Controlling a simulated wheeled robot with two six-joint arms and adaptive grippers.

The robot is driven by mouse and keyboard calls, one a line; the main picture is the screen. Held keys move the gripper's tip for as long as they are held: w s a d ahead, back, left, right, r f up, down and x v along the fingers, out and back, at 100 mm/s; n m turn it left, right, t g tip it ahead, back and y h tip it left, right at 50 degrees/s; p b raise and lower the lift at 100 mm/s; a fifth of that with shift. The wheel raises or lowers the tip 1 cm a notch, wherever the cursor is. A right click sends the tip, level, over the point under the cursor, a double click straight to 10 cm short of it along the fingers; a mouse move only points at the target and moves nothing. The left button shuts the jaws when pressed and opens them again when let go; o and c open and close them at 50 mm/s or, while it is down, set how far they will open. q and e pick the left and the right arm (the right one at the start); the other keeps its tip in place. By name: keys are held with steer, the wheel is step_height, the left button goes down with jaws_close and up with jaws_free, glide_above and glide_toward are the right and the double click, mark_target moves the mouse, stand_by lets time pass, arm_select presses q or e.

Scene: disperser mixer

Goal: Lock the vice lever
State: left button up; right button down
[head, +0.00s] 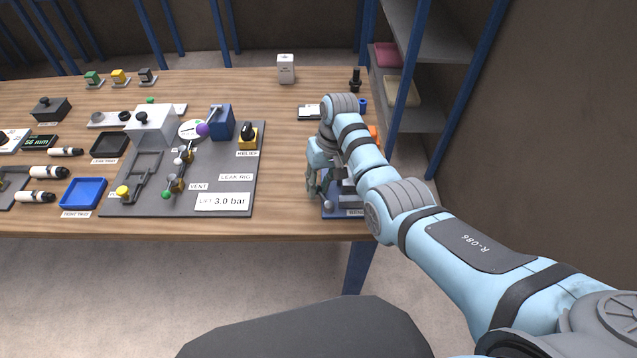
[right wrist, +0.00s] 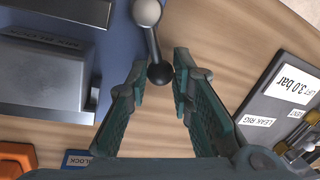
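The bench vice shows in the right wrist view as a grey metal block (right wrist: 50,80) on a blue base (right wrist: 118,50). Its lever (right wrist: 153,42) is a thin rod with a silver ball at one end and a dark ball (right wrist: 160,75) at the other. My right gripper (right wrist: 161,68) is open, its fingertips on either side of the dark ball, with no clear grip on it. In the head view the vice's blue base (head: 331,212) is mostly hidden behind my right gripper (head: 316,188) and arm. My left gripper is out of view.
The leak rig panel (head: 232,182) with valves stands left of the vice, with bare wood between. A shelf unit (head: 415,115) stands behind at right. A white box (head: 286,69) stands at the back.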

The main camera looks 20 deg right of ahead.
steer(key=shift+a+n, duration=0.15)
steer(key=shift+n, duration=0.25)
steer(key=n, duration=0.1)
steer(key=a+n+p, duration=0.1)
steer(key=shift+s+r+n+g, duration=0.1)
steer(key=shift+s+n+g, duration=0.1)
steer(key=shift+n+g, duration=0.1)
steer(key=n, duration=0.1)
steer(key=s+a+n, duration=0.1)
steer(key=n, duration=0.1)
steer(key=shift+a+n+g+p, duration=0.25)
steer(key=shift+n+g+p, duration=0.05)
steer(key=shift+p, duration=0.05)
steer(key=n, duration=0.1)
steer(key=s+a+n+h+p, duration=0.1)
steer(key=n, duration=0.1)
steer(key=shift+s, duration=0.1)
steer(key=shift+s+a+n+g+p, duration=0.15)
steer(key=shift+s+n+g+p, duration=0.25)
steer(key=shift+n, duration=0.7)
steer(key=shift+s, duration=0.1)
steer(key=c, duration=1.4)
jaws_free()
steer(key=shift+c, duration=0.2)
